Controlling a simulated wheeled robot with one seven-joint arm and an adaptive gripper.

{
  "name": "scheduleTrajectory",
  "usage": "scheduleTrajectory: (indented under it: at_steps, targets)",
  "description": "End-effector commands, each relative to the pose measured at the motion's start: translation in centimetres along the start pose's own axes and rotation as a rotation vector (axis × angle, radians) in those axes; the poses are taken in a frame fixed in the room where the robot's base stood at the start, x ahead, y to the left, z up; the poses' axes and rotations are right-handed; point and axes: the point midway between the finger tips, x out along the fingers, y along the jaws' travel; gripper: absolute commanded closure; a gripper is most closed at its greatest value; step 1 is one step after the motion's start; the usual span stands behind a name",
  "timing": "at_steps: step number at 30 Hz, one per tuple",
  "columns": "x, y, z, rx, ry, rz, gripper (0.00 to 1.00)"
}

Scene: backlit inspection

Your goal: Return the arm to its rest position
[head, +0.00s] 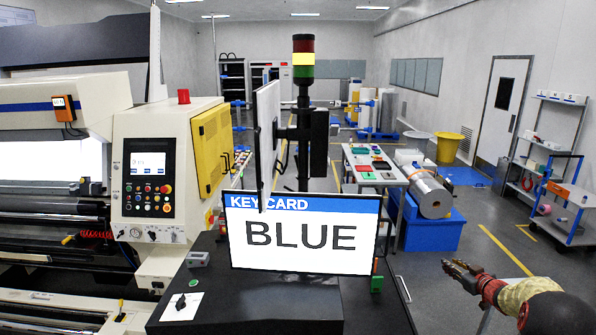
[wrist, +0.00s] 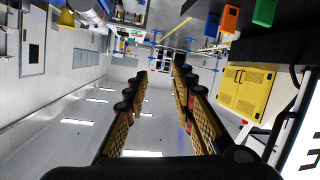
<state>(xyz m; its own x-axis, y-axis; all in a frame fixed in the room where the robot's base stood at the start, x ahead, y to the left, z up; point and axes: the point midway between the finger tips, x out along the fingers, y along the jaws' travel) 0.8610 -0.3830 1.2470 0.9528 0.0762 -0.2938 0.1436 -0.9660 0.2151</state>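My arm comes in at the lower right of the head view, with my gripper (head: 458,270) pointing left over the grey floor, right of the sign. In the wrist view my gripper (wrist: 160,74) has its two fingers apart with nothing between them. Beyond the fingers, that view shows the room upside down, with ceiling lights low in the picture. My gripper touches nothing that I can see.
A screen reading "KEY CARD BLUE" (head: 302,234) stands on a dark console (head: 290,305). A cream machine panel (head: 150,190) is at left.

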Motion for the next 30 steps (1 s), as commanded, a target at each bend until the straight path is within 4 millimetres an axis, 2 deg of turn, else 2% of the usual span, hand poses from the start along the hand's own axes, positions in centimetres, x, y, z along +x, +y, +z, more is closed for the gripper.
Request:
scheduleTrajectory:
  at_steps: [3, 5, 8, 11, 17, 21, 30]
  targets:
    - [-2.8, 1.9, 2.2, 0.015, -0.172, 0.167, 0.75]
    - [-4.8, 2.0, 3.2, 0.028, -0.268, 0.235, 0.75]
    - [-9.0, 0.6, 4.7, 0.059, -0.431, 0.32, 0.75]
    - [-13.7, -2.3, 5.7, 0.097, -0.58, 0.365, 0.75]
    - [-23.2, -10.7, 6.8, 0.182, -0.82, 0.366, 0.75]
    - [-29.4, -17.7, 7.4, 0.238, -0.944, 0.319, 0.75]
    - [-41.2, -32.3, 8.9, 0.335, -1.08, 0.164, 0.75]
